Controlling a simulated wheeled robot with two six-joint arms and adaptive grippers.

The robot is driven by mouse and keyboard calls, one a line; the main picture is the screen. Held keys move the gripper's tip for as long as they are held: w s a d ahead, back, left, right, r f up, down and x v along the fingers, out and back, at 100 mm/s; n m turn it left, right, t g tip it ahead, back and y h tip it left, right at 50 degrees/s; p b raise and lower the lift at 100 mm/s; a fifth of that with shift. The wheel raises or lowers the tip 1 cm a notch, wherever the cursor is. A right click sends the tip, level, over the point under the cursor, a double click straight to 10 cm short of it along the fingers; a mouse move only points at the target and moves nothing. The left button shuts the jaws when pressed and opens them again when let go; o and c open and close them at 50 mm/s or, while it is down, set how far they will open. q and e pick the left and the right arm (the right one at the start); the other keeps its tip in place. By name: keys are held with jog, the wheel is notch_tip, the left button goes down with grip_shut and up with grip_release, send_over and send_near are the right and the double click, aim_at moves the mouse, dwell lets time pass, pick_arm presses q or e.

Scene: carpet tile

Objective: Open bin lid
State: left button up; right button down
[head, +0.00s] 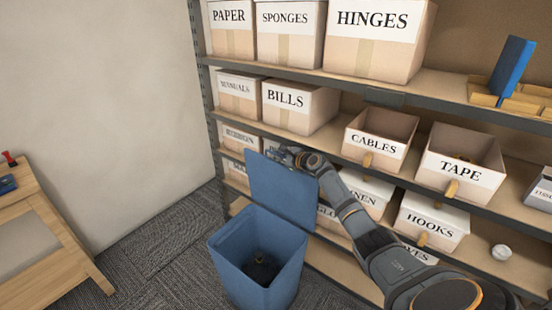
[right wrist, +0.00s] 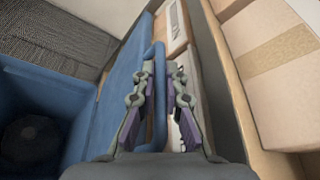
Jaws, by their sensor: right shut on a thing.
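A blue bin (head: 258,262) stands on the carpet in front of the shelves. Its blue lid (head: 281,190) is raised, standing nearly upright at the bin's back edge, and the bin's mouth is open. A dark round thing shows inside the bin. My right gripper (head: 290,157) is at the lid's top edge. In the right wrist view my right gripper (right wrist: 158,85) is shut on the lid's blue rim or handle (right wrist: 160,60), which runs between its fingers. The lid's flat face (right wrist: 122,85) and the open bin (right wrist: 35,110) lie to the left there. My left gripper is not in view.
A shelf unit (head: 330,80) with labelled boxes stands close behind the lid and my right arm. A bin box marked CABLES (head: 378,140) sits near the arm. A wooden table (head: 45,240) stands at the left, with bare carpet (head: 165,250) between it and the bin.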

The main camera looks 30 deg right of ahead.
jog(key=c, duration=1.4)
grip_release()
jog(key=shift+s+d, duration=0.15)
jog(key=shift+s, duration=0.2)
jog(key=a+v, duration=0.1)
jog(key=v, duration=1)
jog(key=shift+d+r, duration=0.2)
jog(key=shift+d, duration=0.15)
jog(key=shift+s, duration=0.1)
